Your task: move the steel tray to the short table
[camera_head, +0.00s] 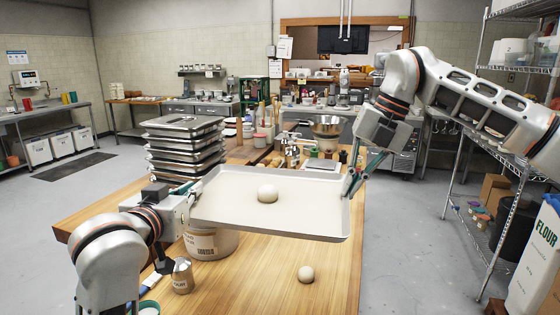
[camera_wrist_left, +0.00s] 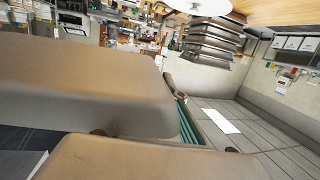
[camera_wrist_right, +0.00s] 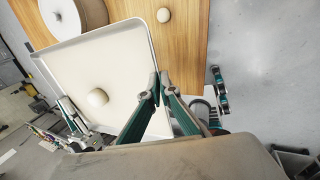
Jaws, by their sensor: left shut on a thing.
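The shallow steel tray (camera_head: 215,213) is held above the wooden table (camera_head: 250,285), with a pale dough ball (camera_head: 267,193) on it. My left gripper (camera_head: 190,204) is shut on the tray's left side; its fingertips are hard to see. My right gripper (camera_head: 351,182) is at the tray's right rim. In the right wrist view its fingertips (camera_wrist_right: 159,82) come together at the rim of the tray (camera_wrist_right: 103,35). The left wrist view shows one green finger (camera_wrist_left: 188,118) and no clear tray. I cannot tell which table is the short one.
A white tub (camera_head: 208,245) stands under the tray's left part, with a metal cup (camera_head: 182,276) beside it. Another dough ball (camera_head: 306,274) lies on the table. Stacked lidded steel pans (camera_head: 183,150) stand behind. A wire shelf (camera_head: 480,150) is at right; floor at left is open.

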